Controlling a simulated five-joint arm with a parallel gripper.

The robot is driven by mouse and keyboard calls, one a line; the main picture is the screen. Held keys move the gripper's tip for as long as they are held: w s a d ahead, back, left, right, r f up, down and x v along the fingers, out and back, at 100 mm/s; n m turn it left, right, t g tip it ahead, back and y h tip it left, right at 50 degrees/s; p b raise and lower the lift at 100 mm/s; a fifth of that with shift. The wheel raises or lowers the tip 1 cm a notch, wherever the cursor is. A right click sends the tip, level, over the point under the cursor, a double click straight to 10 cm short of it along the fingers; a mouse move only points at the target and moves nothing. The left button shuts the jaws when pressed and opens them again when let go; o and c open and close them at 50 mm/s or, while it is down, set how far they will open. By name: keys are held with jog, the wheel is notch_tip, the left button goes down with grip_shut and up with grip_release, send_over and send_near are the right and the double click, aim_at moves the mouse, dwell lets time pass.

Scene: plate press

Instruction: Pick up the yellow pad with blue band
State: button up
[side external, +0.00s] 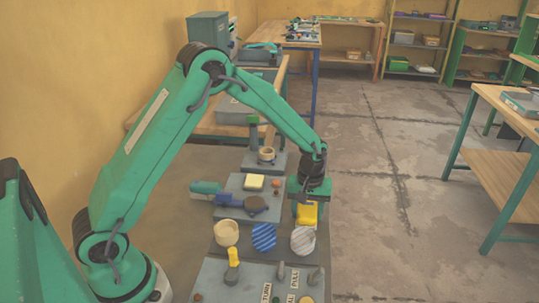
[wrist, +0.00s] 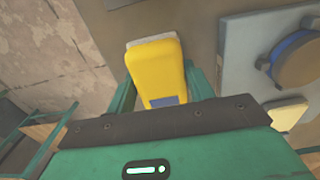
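The yellow pad with the blue band (side external: 307,214) is at my gripper (side external: 306,203) in the side view. In the wrist view the yellow pad (wrist: 155,68) lies between the two green fingers of my gripper (wrist: 160,88). Its blue band (wrist: 166,101) faces the wrist camera, and a pale grey edge shows at its far end. The fingertips are close against both sides of the pad. I cannot tell whether they press on it or whether it is clear of the surface below.
A plate with a blue and dark round tool (side external: 250,203) and a pale yellow block (side external: 254,182) stands left of my gripper. A cream disc (side external: 226,233), a blue striped disc (side external: 264,236) and a grey striped disc (side external: 303,240) lie in front. A labelled panel (side external: 245,288) is nearest.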

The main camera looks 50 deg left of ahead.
aim_at(308, 210)
jog(key=shift+c, duration=1)
jog(key=shift+r, duration=0.1)
jog(key=shift+r, duration=0.55)
jog(key=r, duration=0.3)
jog(key=shift+s+d+r, duration=0.1)
jog(key=shift+d+r, duration=0.05)
jog(key=shift+d, duration=0.05)
jog(key=s+d+r, duration=0.2)
jog(key=d, duration=0.1)
jog(key=s+d+r, duration=0.2)
jog(key=d, duration=0.1)
jog(key=s+d+r, duration=0.2)
jog(key=d, duration=0.1)
jog(key=shift+s+d+r, duration=0.1)
jog(key=shift+s+r, duration=0.1)
jog(key=shift+s, duration=0.05)
jog(key=o, duration=0.3)
jog(key=shift+c, duration=1.1)
